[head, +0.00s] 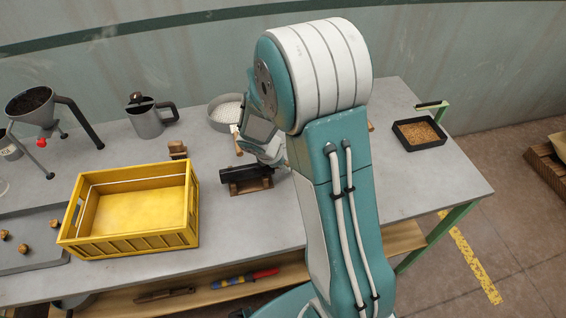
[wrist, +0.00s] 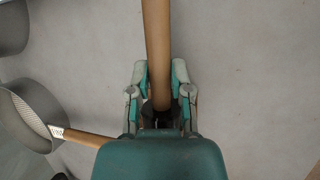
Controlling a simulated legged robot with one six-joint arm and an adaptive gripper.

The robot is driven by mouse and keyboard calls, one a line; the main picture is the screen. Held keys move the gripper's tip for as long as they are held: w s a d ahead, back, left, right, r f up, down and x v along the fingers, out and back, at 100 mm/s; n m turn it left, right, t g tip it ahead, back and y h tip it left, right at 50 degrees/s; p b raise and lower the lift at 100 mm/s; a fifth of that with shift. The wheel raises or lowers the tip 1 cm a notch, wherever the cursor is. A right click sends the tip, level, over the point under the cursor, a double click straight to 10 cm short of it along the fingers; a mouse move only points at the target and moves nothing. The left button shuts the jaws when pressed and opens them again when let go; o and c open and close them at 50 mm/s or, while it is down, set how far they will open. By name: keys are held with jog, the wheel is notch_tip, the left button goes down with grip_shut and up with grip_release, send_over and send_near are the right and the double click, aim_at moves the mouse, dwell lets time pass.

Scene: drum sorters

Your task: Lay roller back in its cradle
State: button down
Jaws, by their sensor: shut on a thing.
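My gripper (wrist: 160,92) is shut on the roller, with its fingers on both sides of a brown wooden rod (wrist: 157,45) in the wrist view. A dark part shows between the fingers at the rod's lower end. In the head view a dark cylinder (head: 238,172), apparently part of the roller, is at a low brown wooden cradle (head: 251,187). My gripper reaches down at its right end, and my arm hides much of the grip. I cannot tell whether the cylinder rests in the cradle or hangs just above it.
A round sieve (head: 222,125) and a grey jug (head: 148,122) stand behind and to the left. A yellow crate (head: 145,240) stands left of the cradle, and a small wooden block (head: 177,149) behind it. A black tray of grain (head: 419,145) lies at the right.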

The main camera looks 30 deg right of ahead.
jog(key=shift+c, duration=2.3)
grip_release()
jog(key=v, duration=1.2)
jog(key=s+a+r+m+t+y, duration=0.2)
jog(key=s+r+m, duration=0.4)
jog(key=s, duration=0.3)
jog(key=s+a+r+m+t+y, duration=0.2)
jog(key=s+r+m+y, duration=0.1)
jog(key=s+r+m, duration=0.4)
jog(key=s+m, duration=0.2)
jog(key=shift+s+r, duration=0.3)
jog(key=shift+s, duration=0.1)
